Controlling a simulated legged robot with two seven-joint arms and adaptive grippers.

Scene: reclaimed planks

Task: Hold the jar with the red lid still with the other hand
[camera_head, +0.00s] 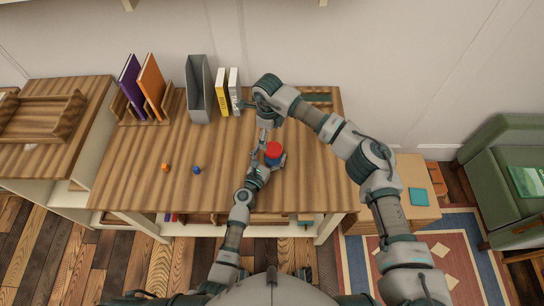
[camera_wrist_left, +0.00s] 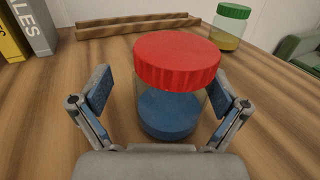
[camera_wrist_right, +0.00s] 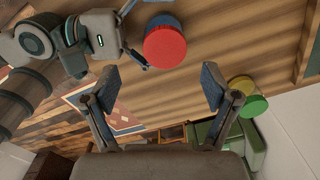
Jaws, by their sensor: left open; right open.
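The jar with the red lid (camera_head: 273,149) stands upright on the desk (camera_head: 130,185); it is clear with blue contents. In the left wrist view the jar (camera_wrist_left: 170,112) is between the fingers of my left gripper (camera_wrist_left: 158,92), which is open, with a gap visible at least on the left side. My right gripper (camera_wrist_right: 160,88) is open and empty, pointing down above the desk beyond the jar.
A green-lidded jar (camera_wrist_left: 231,26) stands farther back; my right arm probably hides it in the head view. Books (camera_head: 228,92), a grey file holder (camera_head: 199,90) and a wooden book rack (camera_head: 166,104) line the back.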

